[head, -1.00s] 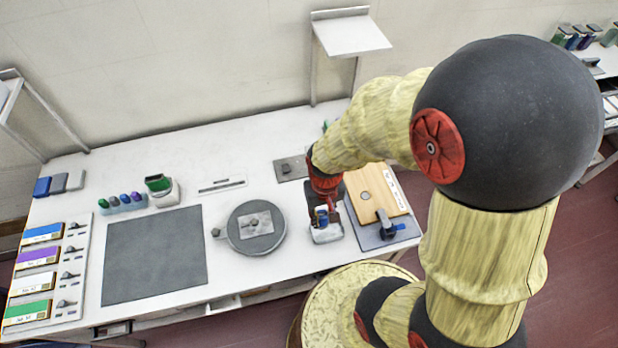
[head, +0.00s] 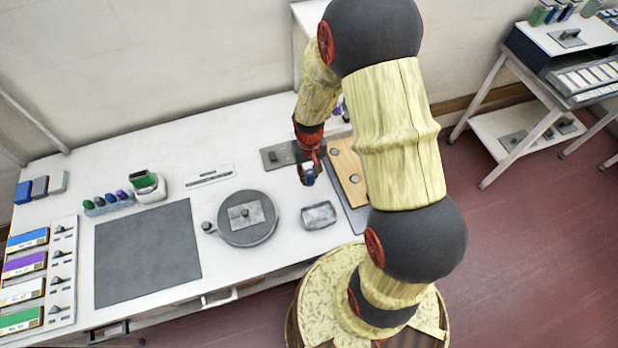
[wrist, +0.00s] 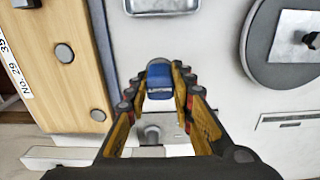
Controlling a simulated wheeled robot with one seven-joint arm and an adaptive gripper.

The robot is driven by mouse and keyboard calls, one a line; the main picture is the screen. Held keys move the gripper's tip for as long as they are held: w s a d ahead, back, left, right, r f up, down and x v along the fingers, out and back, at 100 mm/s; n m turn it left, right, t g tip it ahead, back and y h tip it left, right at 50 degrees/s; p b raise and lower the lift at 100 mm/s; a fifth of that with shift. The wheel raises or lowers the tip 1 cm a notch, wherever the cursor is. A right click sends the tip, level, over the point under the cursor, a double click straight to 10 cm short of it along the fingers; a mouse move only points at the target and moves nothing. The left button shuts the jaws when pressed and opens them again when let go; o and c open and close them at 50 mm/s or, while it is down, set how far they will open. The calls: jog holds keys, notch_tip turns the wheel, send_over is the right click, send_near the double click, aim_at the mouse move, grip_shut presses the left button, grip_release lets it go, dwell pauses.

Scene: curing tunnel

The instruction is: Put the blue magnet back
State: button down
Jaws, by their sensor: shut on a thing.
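My gripper (head: 309,180) is shut on a blue block-like piece, the blue magnet (wrist: 160,76), which sits between the fingertips in the wrist view. In the head view the magnet (head: 304,174) is small and partly covered by the fingers. It is held above the white table, between the wooden board (head: 345,172) and the round grey disc (head: 247,240). The magnet's underside and what is directly below it are hidden.
A shallow metal tray (head: 319,215) lies empty at the table's front. A grey plate with a knob (head: 272,158) lies behind my gripper. A rack of coloured pieces (head: 108,206), a green-topped holder (head: 148,187) and a dark mat (head: 147,254) stand left. White table shows around the disc.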

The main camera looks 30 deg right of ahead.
aim_at(309, 178)
jog(key=shift+w+d+f, duration=0.15)
jog(key=shift+w+f, duration=0.15)
jog(key=shift+f, duration=1.55)
jog(key=shift+f+b, duration=0.2)
jog(key=shift+b, duration=0.1)
jog(key=c, duration=1.5)
grip_release()
jog(key=shift+c, duration=0.2)
jog(key=shift+r, duration=0.1)
